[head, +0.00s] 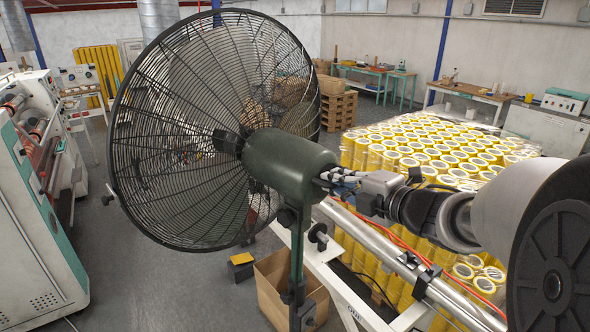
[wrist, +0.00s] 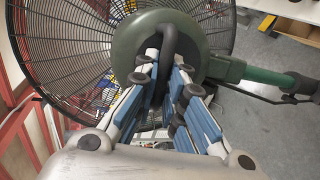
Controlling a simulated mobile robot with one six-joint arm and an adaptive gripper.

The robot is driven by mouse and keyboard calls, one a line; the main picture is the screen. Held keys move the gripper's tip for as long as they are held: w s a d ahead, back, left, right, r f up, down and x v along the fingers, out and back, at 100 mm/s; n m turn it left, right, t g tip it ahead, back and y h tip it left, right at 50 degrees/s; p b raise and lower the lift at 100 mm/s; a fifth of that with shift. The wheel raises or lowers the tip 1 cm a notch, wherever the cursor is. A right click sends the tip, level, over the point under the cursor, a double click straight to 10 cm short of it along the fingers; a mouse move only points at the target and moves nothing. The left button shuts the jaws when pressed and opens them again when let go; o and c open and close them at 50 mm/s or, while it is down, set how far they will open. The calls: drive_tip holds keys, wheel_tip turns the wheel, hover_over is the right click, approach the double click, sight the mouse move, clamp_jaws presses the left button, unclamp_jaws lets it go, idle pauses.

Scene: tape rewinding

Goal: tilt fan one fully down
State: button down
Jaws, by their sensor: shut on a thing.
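The fan (head: 290,165) stands close in front of me, with a round black wire cage (head: 185,130), a dark green motor housing and a green pole (head: 297,250). Its cage faces away to the left and its motor's rear end points toward my arm. My gripper (head: 342,178) is at that rear end. In the wrist view the blue-padded fingers of my gripper (wrist: 168,75) are closed around a dark curved handle (wrist: 168,42) on the back of the green motor housing (wrist: 130,45). The fingers hide part of the handle.
Stacked yellow tape rolls (head: 430,150) fill the area behind my arm. An open cardboard box (head: 275,285) stands by the fan's pole, beside a metal rail (head: 375,245). A white and teal machine (head: 35,220) is at the left. Grey floor (head: 160,285) shows between.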

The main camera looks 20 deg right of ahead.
idle(0.4)
drive_tip(key=p, duration=0.1)
drive_tip(key=r+p, duration=0.1)
drive_tip(key=shift+w+a+r+g+p, duration=0.2)
drive_tip(key=shift+w+r+g+p, duration=0.1)
drive_tip(key=shift+p, duration=0.1)
drive_tip(key=shift+w+a+r+g+p, duration=0.15)
drive_tip(key=shift+w+a+r+p, duration=0.2)
drive_tip(key=shift+w+p, duration=0.25)
drive_tip(key=shift+w+a+r+g+p, duration=0.15)
drive_tip(key=shift+w+a+r+p, duration=0.15)
drive_tip(key=shift+w+p, duration=0.25)
drive_tip(key=shift+w+a, duration=0.2)
drive_tip(key=shift+w, duration=0.2)
drive_tip(key=c, duration=1.9)
unclamp_jaws()
drive_tip(key=shift+s, duration=0.15)
drive_tip(key=shift+c, duration=0.2)
drive_tip(key=shift+f, duration=0.1)
approach(324, 164)
drive_tip(key=shift+s+r, duration=0.5)
drive_tip(key=shift+s, duration=0.4)
drive_tip(key=shift+d, duration=0.1)
